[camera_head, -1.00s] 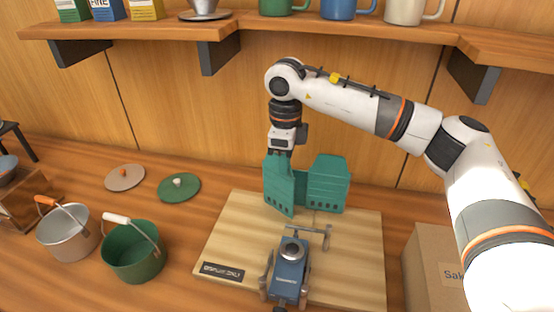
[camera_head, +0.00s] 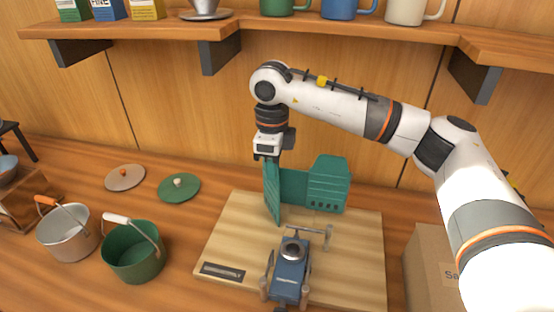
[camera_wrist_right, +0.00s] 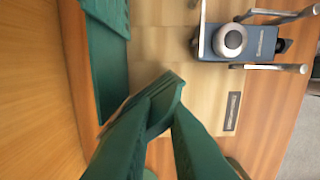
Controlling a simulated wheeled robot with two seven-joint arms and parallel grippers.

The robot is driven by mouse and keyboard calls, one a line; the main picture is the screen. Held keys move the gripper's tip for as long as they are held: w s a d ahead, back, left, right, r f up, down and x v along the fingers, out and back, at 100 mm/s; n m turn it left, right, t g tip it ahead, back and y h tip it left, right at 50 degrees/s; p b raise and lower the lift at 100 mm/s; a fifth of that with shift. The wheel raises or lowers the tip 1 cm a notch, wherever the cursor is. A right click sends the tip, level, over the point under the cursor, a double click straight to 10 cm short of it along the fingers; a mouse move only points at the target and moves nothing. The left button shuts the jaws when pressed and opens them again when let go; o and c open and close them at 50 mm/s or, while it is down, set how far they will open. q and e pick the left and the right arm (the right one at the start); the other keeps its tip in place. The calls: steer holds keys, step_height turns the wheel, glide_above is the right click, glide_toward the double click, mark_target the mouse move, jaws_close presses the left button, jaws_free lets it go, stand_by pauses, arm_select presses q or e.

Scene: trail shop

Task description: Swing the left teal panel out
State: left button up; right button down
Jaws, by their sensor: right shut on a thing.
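The teal folding screen stands at the back of a pale wooden board (camera_head: 228,225). Its left panel (camera_head: 272,195) shows nearly edge-on in the head view, angled forward from the middle panel (camera_head: 293,187). The right panel (camera_head: 328,185) shows its slotted face. My right gripper (camera_head: 267,158) comes down from above and is shut on the left panel's upper edge. In the right wrist view, teal surfaces fill the lower middle, and the rest of the screen (camera_wrist_right: 106,65) shows at upper left. The exact finger contact is hard to make out. My left gripper is not in view.
A blue stove (camera_head: 289,275) stands on the board in front of the screen; it also shows in the wrist view (camera_wrist_right: 258,42). Two pots (camera_head: 68,238) (camera_head: 132,258) and two lids (camera_head: 125,177) (camera_head: 179,188) lie left. A cardboard box (camera_head: 425,260) stands right. A shelf (camera_head: 340,30) hangs above.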

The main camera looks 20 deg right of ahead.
steer(key=shift+a, duration=0.1)
steer(key=shift+w+a, duration=0.15)
steer(key=shift+a, duration=0.4)
steer(key=shift+w+a, duration=0.15)
steer(key=shift+a, duration=0.35)
steer(key=shift+w+a, duration=0.6)
steer(key=shift+a, duration=0.35)
steer(key=shift+w, duration=0.1)
steer(key=shift+w+a, duration=0.55)
steer(key=shift+a, duration=0.05)
steer(key=c, duration=1.1)
jaws_free()
steer(key=shift+d, duration=0.1)
